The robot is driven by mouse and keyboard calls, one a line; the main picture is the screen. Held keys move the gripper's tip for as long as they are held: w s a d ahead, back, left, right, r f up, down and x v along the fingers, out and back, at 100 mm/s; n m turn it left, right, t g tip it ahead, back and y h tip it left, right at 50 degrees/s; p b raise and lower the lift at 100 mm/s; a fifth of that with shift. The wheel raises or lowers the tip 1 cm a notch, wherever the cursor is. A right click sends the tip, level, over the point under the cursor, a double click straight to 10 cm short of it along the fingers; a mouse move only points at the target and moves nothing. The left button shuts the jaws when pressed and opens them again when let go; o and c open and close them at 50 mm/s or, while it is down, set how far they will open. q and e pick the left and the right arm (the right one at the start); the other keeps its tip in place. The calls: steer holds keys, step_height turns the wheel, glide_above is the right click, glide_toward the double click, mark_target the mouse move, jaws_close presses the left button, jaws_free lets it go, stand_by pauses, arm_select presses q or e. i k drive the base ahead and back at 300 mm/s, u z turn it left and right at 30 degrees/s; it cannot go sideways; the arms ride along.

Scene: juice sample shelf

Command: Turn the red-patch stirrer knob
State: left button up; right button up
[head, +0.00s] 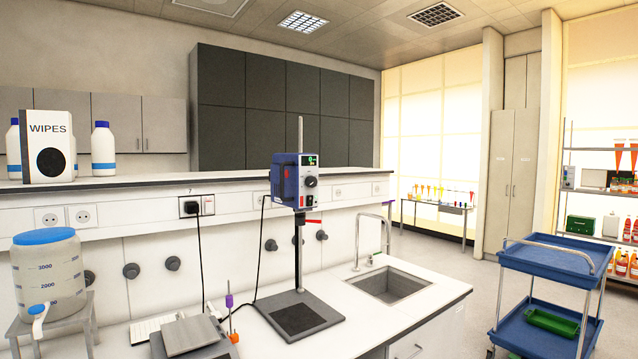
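The overhead stirrer (286,183) is a blue box with a grey front, held upright on a stand above the white bench. A round dark stirrer knob (311,181) sits on its front face, below a small lit green display (311,160). A small red piece (313,221) shows just under the front of the box; I cannot tell whether it is the red patch. The stand's flat dark base (300,316) rests on the bench. Neither of my grippers is in view, and nothing touches the knob.
A sink (392,285) with a tap (372,236) is right of the stirrer. A balance-like device (190,334), a purple-topped pipette (229,301) and a blue-lidded tank (48,275) stand left. A power cable (199,255) hangs behind. A blue cart (555,262) stands at right.

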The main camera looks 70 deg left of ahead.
mark_target(311, 181)
steer(key=u, duration=0.25)
steer(key=i, duration=2.1)
steer(key=u, duration=0.9)
steer(key=i, duration=1.25)
steer(key=u, duration=1.75)
steer(key=i, duration=0.75)
steer(key=u, duration=0.65)
